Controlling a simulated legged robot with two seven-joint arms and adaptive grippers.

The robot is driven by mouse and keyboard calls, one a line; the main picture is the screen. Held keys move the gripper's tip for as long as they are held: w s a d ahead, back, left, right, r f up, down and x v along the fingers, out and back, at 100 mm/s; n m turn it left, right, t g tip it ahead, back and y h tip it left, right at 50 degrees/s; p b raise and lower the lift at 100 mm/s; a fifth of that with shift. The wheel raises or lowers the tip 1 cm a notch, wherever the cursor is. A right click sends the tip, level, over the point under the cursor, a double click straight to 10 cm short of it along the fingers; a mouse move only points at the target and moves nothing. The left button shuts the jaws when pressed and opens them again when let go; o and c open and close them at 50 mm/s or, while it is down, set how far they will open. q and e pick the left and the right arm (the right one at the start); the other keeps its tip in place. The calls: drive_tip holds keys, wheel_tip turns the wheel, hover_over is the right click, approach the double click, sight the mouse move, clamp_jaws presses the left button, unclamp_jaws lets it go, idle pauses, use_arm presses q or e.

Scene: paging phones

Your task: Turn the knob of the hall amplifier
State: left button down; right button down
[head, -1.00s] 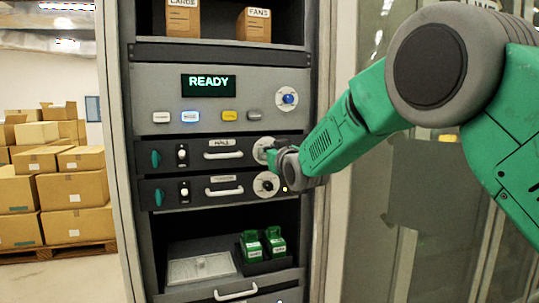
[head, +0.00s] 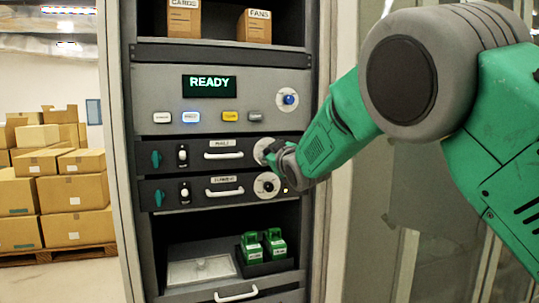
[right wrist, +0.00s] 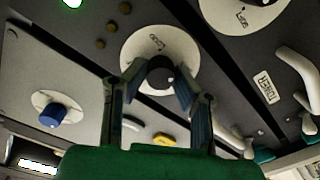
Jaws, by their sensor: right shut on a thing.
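The upper amplifier (head: 195,153) is a dark rack unit with a white handle; its small label sits above the handle, too small to read surely. Its white dial (head: 263,146) is partly hidden by my right gripper (head: 271,155). In the right wrist view, the two fingers of my right gripper (right wrist: 160,88) are shut on a dark knob (right wrist: 160,70) in the middle of a white dial (right wrist: 148,47). The direction the knob points cannot be told. My left gripper is not in view.
A lower amplifier (head: 165,194) with its own dial (head: 267,186) sits just below. Above is a panel with a READY screen (head: 209,85), several buttons and a blue knob (head: 289,99). Green blocks (head: 274,244) stand on a shelf below. Cardboard boxes (head: 75,225) are at the left.

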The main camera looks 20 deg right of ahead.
drive_tip(key=shift+f, duration=0.55)
drive_tip(key=c, duration=1.3)
unclamp_jaws()
drive_tip(key=shift+w+r, duration=0.1)
drive_tip(key=shift+w, duration=0.05)
drive_tip(key=shift+r, duration=0.1)
drive_tip(key=s, duration=1.2)
drive_tip(key=shift+d, duration=0.4)
